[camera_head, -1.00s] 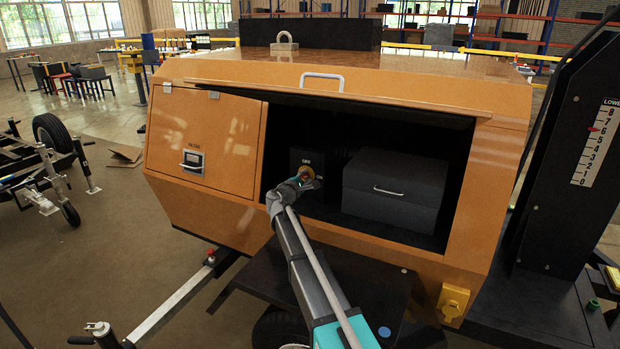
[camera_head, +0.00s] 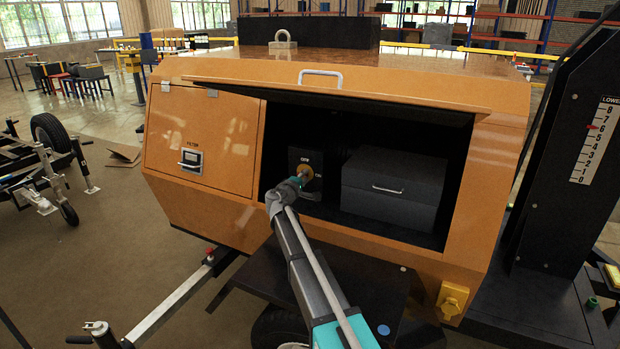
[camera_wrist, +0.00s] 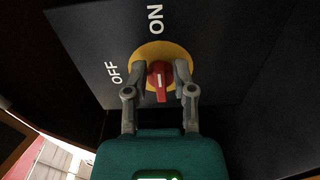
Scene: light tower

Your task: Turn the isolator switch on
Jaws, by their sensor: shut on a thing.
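The isolator switch is a red knob (camera_wrist: 160,78) on a round yellow plate (camera_wrist: 178,52), set in a dark panel marked ON and OFF. In the wrist view its long grip points down toward my gripper, and the ON label is above it, with OFF to the upper left. My gripper (camera_wrist: 160,72) is shut on the knob, one grey finger at each side. In the head view my gripper (camera_head: 303,176) reaches into the open bay, and the yellow plate (camera_head: 307,171) shows just past it. The knob is hidden there.
The orange housing (camera_head: 210,222) surrounds the bay, with a raised lid (camera_head: 400,95) above. A dark box (camera_head: 393,205) with a handle stands right of the switch panel. A closed filter door (camera_head: 201,130) is at the left.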

